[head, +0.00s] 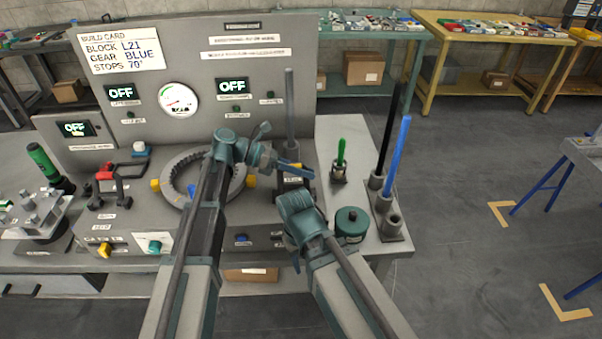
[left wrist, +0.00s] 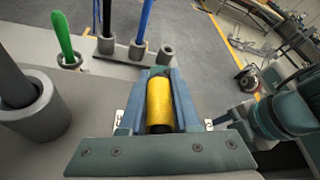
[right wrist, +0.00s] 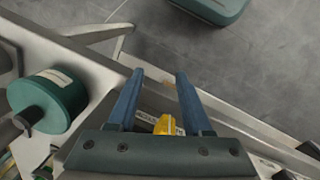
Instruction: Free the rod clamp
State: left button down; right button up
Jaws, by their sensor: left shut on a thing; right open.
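My left gripper (head: 292,165) is shut on a yellow cylindrical handle (left wrist: 159,101); its blue fingers press on both sides of it in the left wrist view. A grey rod (head: 290,105) stands upright in the clamp holder just beside this gripper. In the left wrist view the dark rod (left wrist: 14,85) sits in a round grey socket (left wrist: 40,115) at the left. How the handle joins the clamp is hidden. My right gripper (right wrist: 154,85) is open and empty, pointing down near the bench's front edge; a yellow piece (right wrist: 165,125) shows below, between its fingers.
A green lidded canister (head: 351,222) stands close to my right gripper. Black and blue rods (head: 397,150) stand in sockets at the right, with a green-handled tool (head: 340,153) nearby. A toothed ring (head: 178,190) lies left of the clamp. Panel displays read OFF.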

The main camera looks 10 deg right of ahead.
pick_arm(q)
jog(key=shift+w+f, duration=0.15)
dwell(0.3)
jog(key=c, duration=0.7)
grip_release()
jog(key=shift+w, duration=0.1)
jog(key=shift+a, duration=0.15)
jog(key=shift+p+v, duration=2.4)
jog(key=shift+v, duration=4.4)
